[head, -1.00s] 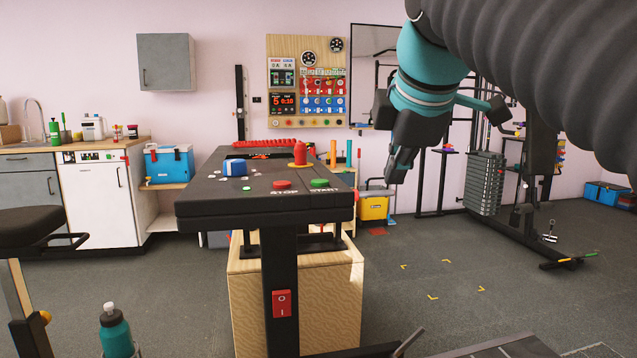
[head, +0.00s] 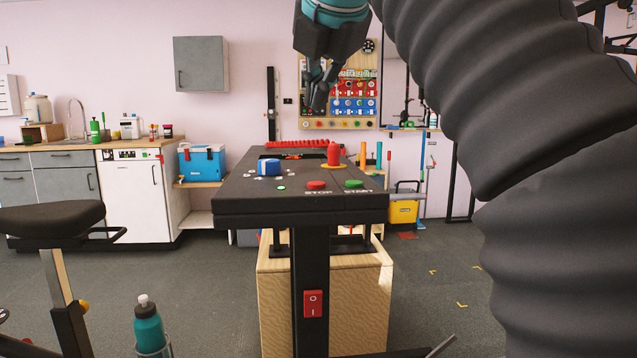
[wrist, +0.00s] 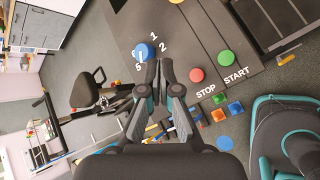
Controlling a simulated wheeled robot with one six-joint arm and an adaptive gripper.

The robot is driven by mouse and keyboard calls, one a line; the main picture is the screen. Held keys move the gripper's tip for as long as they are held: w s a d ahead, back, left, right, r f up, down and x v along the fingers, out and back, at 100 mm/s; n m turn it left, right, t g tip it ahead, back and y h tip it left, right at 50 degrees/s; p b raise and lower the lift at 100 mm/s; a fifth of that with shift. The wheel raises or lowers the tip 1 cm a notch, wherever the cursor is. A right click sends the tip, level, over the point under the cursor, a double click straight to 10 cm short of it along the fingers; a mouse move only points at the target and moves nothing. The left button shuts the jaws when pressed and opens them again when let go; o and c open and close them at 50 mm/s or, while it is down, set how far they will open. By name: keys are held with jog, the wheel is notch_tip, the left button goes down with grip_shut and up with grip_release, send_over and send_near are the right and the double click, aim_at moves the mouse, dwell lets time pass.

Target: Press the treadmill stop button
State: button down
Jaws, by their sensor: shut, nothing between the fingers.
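The red STOP button (head: 316,185) sits on the dark sloping console (head: 300,203), with white STOP lettering beside it. The green START button (head: 353,184) is just to its right. The red button also shows in the wrist view (wrist: 197,75), right of my fingertips, with the green button (wrist: 226,58) further right. My gripper (head: 318,98) is above the console in the head view, pointing down, apart from the buttons. Its fingers are shut and empty in the wrist view (wrist: 159,66), near a blue knob (wrist: 144,52) ringed by numbers.
A red knob (head: 334,154) stands upright on the console behind the buttons. A red rocker switch (head: 313,303) is on the console post. Open floor lies right.

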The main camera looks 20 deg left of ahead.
aim_at(318, 184)
jog(key=shift+f, duration=0.1)
jog(key=shift+f, duration=1.9)
notch_tip(318, 184, down, 3)
jog(key=b, duration=0.3)
jog(key=shift+r, duration=0.1)
jog(key=shift+f+b, duration=0.9)
jog(key=shift+f, duration=0.1)
jog(key=shift+f, duration=0.2)
jog(key=shift+f, duration=0.25)
jog(key=shift+f+b, duration=0.35)
jog(key=shift+b, duration=0.05)
jog(key=shift+r, duration=0.1)
jog(key=shift+r+p, duration=0.7)
jog(key=shift+p, duration=0.3)
